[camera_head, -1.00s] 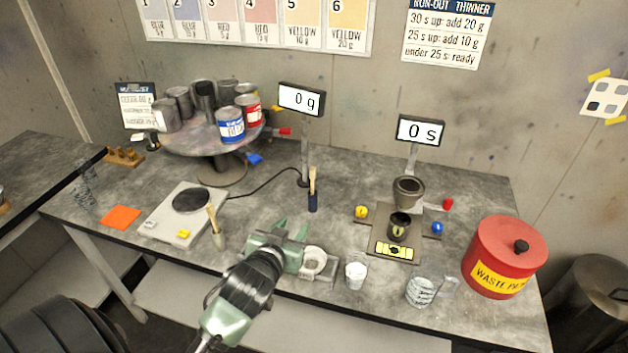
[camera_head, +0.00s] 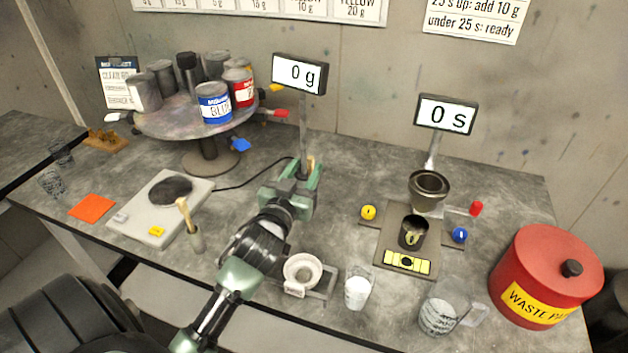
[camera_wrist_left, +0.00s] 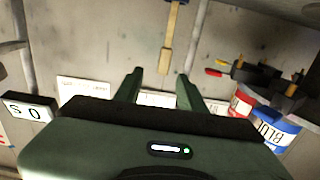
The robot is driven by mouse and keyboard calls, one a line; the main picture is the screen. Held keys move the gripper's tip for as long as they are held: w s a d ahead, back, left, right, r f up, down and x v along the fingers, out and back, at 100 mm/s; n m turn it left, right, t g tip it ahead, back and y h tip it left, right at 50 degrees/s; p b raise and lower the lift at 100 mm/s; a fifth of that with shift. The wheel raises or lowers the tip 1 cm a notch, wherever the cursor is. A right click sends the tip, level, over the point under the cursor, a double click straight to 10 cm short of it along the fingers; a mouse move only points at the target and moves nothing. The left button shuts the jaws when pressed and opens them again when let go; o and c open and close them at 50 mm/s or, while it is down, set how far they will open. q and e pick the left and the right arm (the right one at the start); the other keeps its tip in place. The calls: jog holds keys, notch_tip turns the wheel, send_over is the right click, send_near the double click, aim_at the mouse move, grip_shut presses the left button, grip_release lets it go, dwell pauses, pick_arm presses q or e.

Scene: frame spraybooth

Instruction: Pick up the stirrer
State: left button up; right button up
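One wooden stick (camera_head: 183,212) leans in a small grey holder (camera_head: 195,240) beside the scale. My right gripper is not in view.
A round stand (camera_head: 170,125) with several paint cans is at the back left. The display post (camera_head: 303,120) rises close behind the gripper. A white funnel-like cup (camera_head: 301,270), glass beakers (camera_head: 440,313) and a red waste pot (camera_head: 548,275) stand to the right.

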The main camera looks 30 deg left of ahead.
aim_at(310, 160)
pick_arm(q)
jog(key=shift+p+x, duration=0.3)
jog(key=shift+x, duration=0.7)
jog(key=shift+w+a+p, duration=0.2)
jog(key=shift+w+p, duration=0.1)
jog(key=shift+w, duration=0.3)
jog(key=x, duration=0.3)
jog(key=f+p+x, duration=0.1)
jog(key=shift+w+a, duration=0.15)
jog(key=shift+w, duration=0.2)
jog(key=shift+s+r, duration=0.1)
grip_shut()
